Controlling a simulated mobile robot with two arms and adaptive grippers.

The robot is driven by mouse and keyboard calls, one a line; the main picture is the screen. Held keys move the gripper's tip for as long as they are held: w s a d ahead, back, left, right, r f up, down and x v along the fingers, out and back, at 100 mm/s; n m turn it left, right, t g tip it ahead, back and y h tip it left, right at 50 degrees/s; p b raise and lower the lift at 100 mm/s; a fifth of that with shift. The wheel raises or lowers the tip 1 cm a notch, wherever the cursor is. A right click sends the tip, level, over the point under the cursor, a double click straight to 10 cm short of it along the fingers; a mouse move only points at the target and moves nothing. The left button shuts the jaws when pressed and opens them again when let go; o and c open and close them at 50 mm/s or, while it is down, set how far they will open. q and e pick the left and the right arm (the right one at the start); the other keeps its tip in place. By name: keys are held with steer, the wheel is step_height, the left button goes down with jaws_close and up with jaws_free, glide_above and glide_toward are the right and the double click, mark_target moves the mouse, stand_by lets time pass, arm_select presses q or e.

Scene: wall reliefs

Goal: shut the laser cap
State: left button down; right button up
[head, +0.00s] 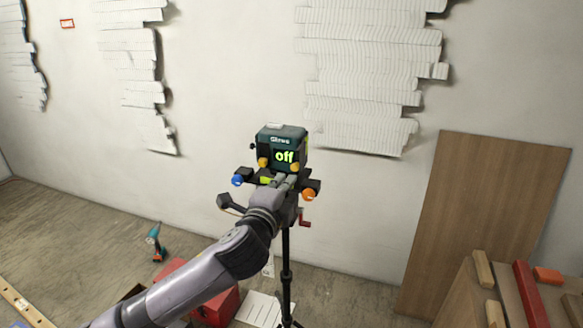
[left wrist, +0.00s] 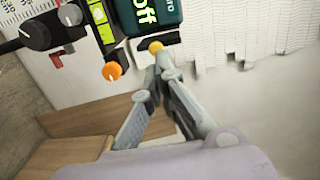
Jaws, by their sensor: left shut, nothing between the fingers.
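The laser (head: 282,136) is a dark teal box on a black tripod (head: 287,268), with a green "off" on its front. It also shows at the top of the left wrist view (left wrist: 168,12). I cannot tell which part is its cap or how that stands. A yellow knob (head: 295,167) is at its lower right corner; a blue knob (head: 237,180) and an orange knob (head: 308,194) sit lower on the mount. My left gripper (head: 288,179) is shut and empty just in front of the laser's lower edge. In the left wrist view its tips (left wrist: 163,60) are close to a yellow knob (left wrist: 155,47); contact is unclear.
A red box (head: 218,306) and a drill (head: 156,242) are on the floor at left. A wooden board (head: 480,220) leans on the wall at right, behind a bench with wood blocks (head: 484,268). White reliefs (head: 365,75) cover parts of the wall.

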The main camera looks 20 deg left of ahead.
mark_target(294, 166)
arm_select(q)
steer(key=w+p, duration=0.1)
steer(key=w, duration=0.4)
steer(key=shift+a+f, duration=0.1)
steer(key=shift+w+p, duration=0.3)
steer(key=shift+w, duration=0.15)
steer(key=shift+f, duration=0.1)
steer(key=shift+w, duration=0.15)
